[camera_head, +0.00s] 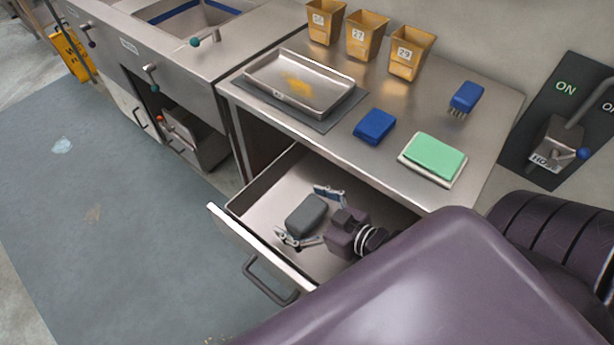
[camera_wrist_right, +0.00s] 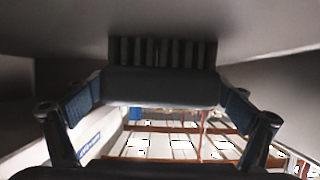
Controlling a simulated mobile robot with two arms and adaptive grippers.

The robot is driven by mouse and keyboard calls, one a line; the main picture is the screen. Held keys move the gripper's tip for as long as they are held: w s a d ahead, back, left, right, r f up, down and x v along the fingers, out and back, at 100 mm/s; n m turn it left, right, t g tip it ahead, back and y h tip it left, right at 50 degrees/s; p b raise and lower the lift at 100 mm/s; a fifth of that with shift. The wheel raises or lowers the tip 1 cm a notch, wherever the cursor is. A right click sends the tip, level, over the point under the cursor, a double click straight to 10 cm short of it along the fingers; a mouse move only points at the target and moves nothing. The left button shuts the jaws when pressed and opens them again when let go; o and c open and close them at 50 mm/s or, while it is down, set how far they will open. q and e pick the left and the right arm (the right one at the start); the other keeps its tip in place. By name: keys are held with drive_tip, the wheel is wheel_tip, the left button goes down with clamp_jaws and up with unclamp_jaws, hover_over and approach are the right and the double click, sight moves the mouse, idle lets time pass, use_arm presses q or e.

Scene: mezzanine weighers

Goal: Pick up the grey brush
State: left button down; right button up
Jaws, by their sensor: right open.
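The grey brush (camera_head: 307,214) lies in the open drawer (camera_head: 262,200) under the steel counter. My right gripper (camera_head: 301,212) reaches into the drawer with one finger on each side of the brush. It is open. In the right wrist view, the brush (camera_wrist_right: 160,86) spans the space between the fingers of the right gripper (camera_wrist_right: 159,104), with its bristles along the top. Whether the pads touch its ends I cannot tell. My left gripper is out of view.
On the counter (camera_head: 440,95) are a steel tray (camera_head: 333,80), a blue block (camera_head: 375,126), a blue brush (camera_head: 466,97), a green pad (camera_head: 434,156) and three yellow bins (camera_head: 367,35). The drawer's walls and front enclose my right gripper.

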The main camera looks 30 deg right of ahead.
sight(291, 206)
drive_tip(key=shift+x, duration=1.55)
drive_tip(key=shift+c, duration=0.5)
drive_tip(key=c, duration=1.2)
